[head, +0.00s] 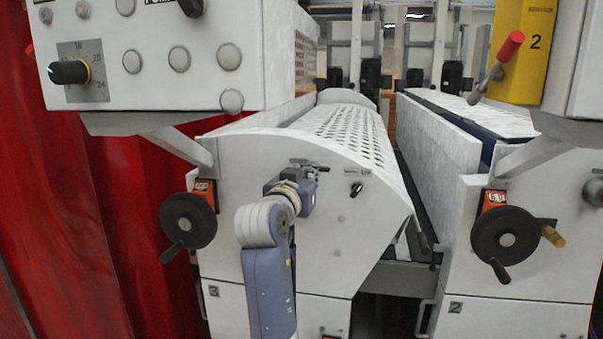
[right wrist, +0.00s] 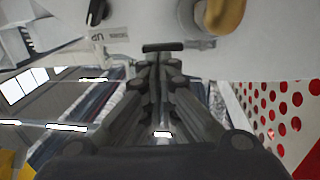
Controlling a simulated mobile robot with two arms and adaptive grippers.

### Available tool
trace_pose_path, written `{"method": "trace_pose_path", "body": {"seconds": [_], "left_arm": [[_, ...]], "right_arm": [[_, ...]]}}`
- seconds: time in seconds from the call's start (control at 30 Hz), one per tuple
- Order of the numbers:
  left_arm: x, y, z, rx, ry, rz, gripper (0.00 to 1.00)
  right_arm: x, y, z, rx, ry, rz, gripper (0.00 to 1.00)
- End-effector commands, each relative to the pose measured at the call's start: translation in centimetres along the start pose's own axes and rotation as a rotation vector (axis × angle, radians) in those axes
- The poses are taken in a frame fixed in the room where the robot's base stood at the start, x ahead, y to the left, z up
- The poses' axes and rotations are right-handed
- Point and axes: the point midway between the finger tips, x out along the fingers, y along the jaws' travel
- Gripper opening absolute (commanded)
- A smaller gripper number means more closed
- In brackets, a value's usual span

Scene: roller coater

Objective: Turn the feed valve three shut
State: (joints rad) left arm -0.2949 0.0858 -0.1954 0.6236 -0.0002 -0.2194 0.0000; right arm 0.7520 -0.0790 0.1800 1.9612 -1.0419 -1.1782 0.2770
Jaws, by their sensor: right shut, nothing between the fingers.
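My right gripper (head: 308,170) is at the front panel of the left machine, just left of a black switch (head: 356,188) with a small label. In the right wrist view my right gripper (right wrist: 162,58) is shut and empty, its tips close to the white panel. A brass-coloured handle (right wrist: 226,12) sits on that panel beside the tips, apart from them and cut off by the picture's edge. Another brass-coloured handle (head: 553,236) sticks out of the right machine. I can read no valve number on either. My left gripper is not in view.
Black handwheels stand on the left machine (head: 188,221) and right machine (head: 505,240). A control box (head: 150,55) overhangs at upper left, and a yellow box (head: 522,50) with a red-tipped lever (head: 510,47) at upper right. Red curtain-like sheeting (head: 120,200) hangs at left.

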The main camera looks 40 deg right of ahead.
Motion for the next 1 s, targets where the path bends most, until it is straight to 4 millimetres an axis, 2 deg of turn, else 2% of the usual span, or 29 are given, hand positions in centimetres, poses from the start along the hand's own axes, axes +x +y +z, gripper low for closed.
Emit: {"method": "trace_pose_path", "body": {"seconds": [0.1, 0.3, 0.77, 1.0], "left_arm": [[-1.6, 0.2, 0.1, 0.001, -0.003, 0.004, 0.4], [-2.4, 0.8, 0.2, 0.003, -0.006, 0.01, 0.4], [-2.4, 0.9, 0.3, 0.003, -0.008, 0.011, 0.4], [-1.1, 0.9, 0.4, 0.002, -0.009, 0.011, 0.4]], "right_arm": [[2.1, 0.0, -0.4, -0.005, -0.001, 0.002, 0.0], [4.1, 0.0, -0.1, -0.002, -0.001, 0.001, 0.0], [4.7, 0.0, 0.1, 0.0, -0.001, 0.0, 0.0], [6.3, 0.4, 0.3, 0.004, -0.001, 0.0, 0.0]]}}
